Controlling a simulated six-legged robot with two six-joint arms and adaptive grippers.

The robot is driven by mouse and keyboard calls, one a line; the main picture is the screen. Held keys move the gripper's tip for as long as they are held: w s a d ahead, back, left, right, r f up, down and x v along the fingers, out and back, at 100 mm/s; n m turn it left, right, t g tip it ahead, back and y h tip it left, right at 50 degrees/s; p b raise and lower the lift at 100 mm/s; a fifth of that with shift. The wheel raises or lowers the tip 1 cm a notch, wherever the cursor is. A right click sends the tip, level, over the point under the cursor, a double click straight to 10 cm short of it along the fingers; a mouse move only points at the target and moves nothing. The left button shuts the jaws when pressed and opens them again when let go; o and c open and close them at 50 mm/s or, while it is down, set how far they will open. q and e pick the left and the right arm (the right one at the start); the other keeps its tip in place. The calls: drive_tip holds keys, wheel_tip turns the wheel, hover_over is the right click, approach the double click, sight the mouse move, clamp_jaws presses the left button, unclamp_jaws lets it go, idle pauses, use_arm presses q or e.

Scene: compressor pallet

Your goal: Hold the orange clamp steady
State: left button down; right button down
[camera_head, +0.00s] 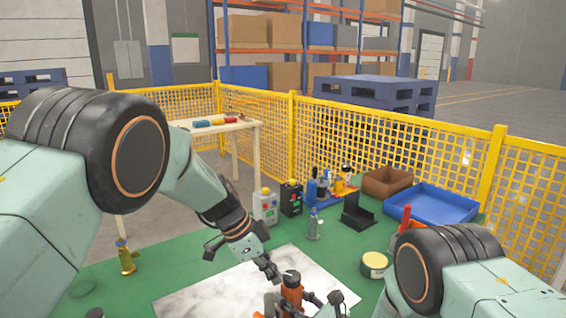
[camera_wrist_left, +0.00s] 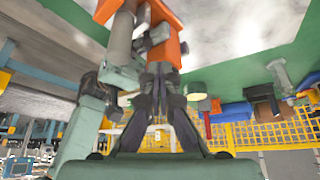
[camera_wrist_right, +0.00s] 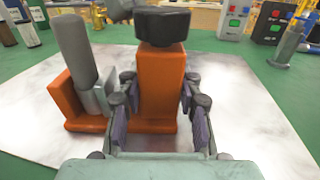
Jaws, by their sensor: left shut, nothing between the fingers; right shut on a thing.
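The orange clamp (camera_head: 291,293) stands upright on the white sheet, with a black knob (camera_wrist_right: 163,25) on top. My right gripper (camera_head: 324,301) is shut on its orange upright; in the right wrist view (camera_wrist_right: 160,105) one finger lies on each side. A grey cylinder (camera_wrist_right: 75,50) rises from a lower orange part at the left of that view. My left gripper (camera_head: 274,272) is shut and empty close beside the clamp's top. In the left wrist view its fingers (camera_wrist_left: 158,72) are together in front of an orange part (camera_wrist_left: 168,30); I cannot tell whether they touch it.
The white sheet (camera_head: 215,285) lies on a green floor. Around it stand a yellow-topped tin (camera_head: 374,262), a grey bottle (camera_head: 314,226), a black holder (camera_head: 357,211), a blue bin (camera_head: 432,205) and a brass bottle (camera_head: 126,259). A yellow fence (camera_head: 400,140) runs behind.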

use_arm(q)
drive_tip(key=shift+w, duration=0.65)
use_arm(e)
drive_tip(key=shift+s+a, duration=0.1)
drive_tip(key=shift+a, duration=0.05)
use_arm(q)
drive_tip(key=shift+a, duration=0.1)
wheel_tip(320, 180, up, 6)
drive_tip(key=shift+a, duration=0.3)
idle(0.6)
use_arm(e)
drive_tip(key=c, duration=0.8)
unclamp_jaws()
drive_tip(key=shift+d, duration=0.2)
